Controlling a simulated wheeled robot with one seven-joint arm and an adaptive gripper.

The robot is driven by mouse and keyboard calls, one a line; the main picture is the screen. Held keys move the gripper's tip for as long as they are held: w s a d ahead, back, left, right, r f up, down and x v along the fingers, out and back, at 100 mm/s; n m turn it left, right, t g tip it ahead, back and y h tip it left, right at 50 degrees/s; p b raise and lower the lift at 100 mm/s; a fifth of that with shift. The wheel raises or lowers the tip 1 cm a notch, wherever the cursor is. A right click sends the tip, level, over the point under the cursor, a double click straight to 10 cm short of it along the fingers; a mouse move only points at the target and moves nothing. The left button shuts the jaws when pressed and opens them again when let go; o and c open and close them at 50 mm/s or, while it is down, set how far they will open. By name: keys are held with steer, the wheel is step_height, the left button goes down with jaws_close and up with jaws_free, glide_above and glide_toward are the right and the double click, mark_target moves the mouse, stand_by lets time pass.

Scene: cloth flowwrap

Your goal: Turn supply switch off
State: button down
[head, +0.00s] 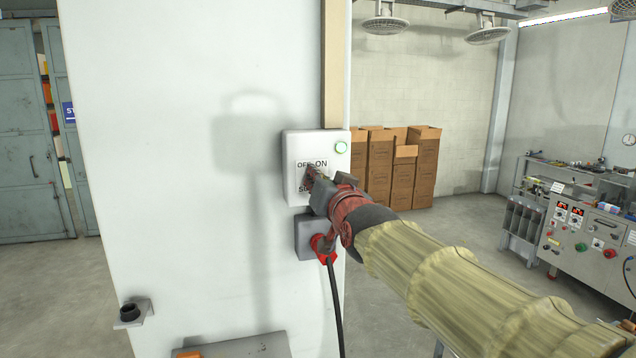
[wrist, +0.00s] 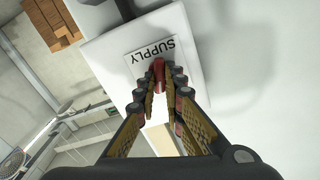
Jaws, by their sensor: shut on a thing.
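The supply switch box (head: 294,146) is a pale box on the white panel, with "OFF" and "ON" lettering and a lit green lamp (head: 341,147) at its upper right. My gripper (head: 313,178) is at the front of the box, over the switch knob, and hides most of it in the head view. In the wrist view my gripper (wrist: 159,84) has its fingertips shut on the red switch knob (wrist: 159,68), beside the "SUPPLY" label (wrist: 150,52). The knob's exact pointing direction is hidden.
Below the box is a grey socket (head: 304,236) with a red plug (head: 324,248) and black cable. Cardboard boxes (head: 402,170) stand behind at the wall. A control cabinet (head: 590,240) is at the right. A small bracket (head: 130,313) juts out at the lower left.

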steer(key=n, duration=0.4)
steer(key=n+p, duration=0.1)
steer(key=n, duration=0.3)
steer(key=n+p, duration=0.1)
steer(key=n, duration=0.3)
steer(key=shift+s+a+n, duration=0.1)
steer(key=shift+a+n, duration=0.2)
steer(key=shift+n, duration=0.1)
stand_by(0.3)
steer(key=c, duration=1.9)
jaws_free()
steer(key=v, duration=1.2)
